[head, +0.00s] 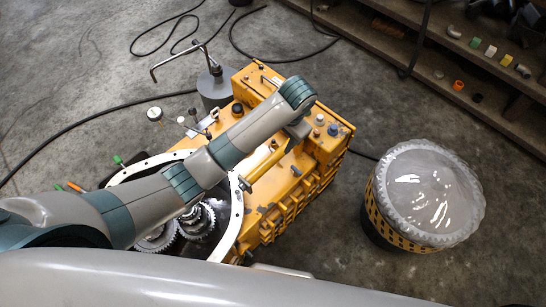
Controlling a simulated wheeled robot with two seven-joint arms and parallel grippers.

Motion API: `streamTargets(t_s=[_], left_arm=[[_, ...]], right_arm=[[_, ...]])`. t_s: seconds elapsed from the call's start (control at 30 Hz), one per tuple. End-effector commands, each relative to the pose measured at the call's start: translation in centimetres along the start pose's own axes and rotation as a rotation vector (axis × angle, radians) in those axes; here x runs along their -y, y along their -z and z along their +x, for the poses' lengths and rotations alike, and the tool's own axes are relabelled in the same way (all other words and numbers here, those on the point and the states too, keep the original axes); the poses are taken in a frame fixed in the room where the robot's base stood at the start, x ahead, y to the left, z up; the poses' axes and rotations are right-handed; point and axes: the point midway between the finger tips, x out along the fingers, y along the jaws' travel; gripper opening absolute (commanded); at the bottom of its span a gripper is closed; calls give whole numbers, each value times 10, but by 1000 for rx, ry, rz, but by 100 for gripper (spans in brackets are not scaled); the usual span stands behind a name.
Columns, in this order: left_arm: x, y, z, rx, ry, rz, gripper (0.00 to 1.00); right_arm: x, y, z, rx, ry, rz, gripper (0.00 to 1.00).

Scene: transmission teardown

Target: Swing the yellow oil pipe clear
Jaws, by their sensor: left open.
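The yellow oil pipe (264,167) lies along the top of the yellow transmission housing (315,185), running from the lower left to the upper right. My left arm crosses the housing from the left, and its wrist covers part of it. My left gripper (293,144) is open, near the upper right end of the pipe. Its fingers are small and partly hidden by the wrist, so I cannot tell whether they touch the pipe or straddle it. My right gripper is out of view.
A drum with a clear plastic cover (428,195) stands on the floor to the right. Gears (197,220) lie inside a pale ring (235,225) left of the housing. A grey cylinder (215,88) stands behind. Shelving (475,65) fills the upper right. Open floor separates housing and drum.

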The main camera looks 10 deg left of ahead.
Motion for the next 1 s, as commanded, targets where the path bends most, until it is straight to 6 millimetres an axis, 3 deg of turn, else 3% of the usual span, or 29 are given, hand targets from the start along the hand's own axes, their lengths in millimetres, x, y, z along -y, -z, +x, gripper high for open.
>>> streamTargets(t_s=[0.7, 1.0], left_arm=[[0, -1, 123, 4, 0, -1, 48], [0, -1, 153, 1, 0, 0, 48]], right_arm=[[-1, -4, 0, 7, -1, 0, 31], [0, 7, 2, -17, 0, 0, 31]])
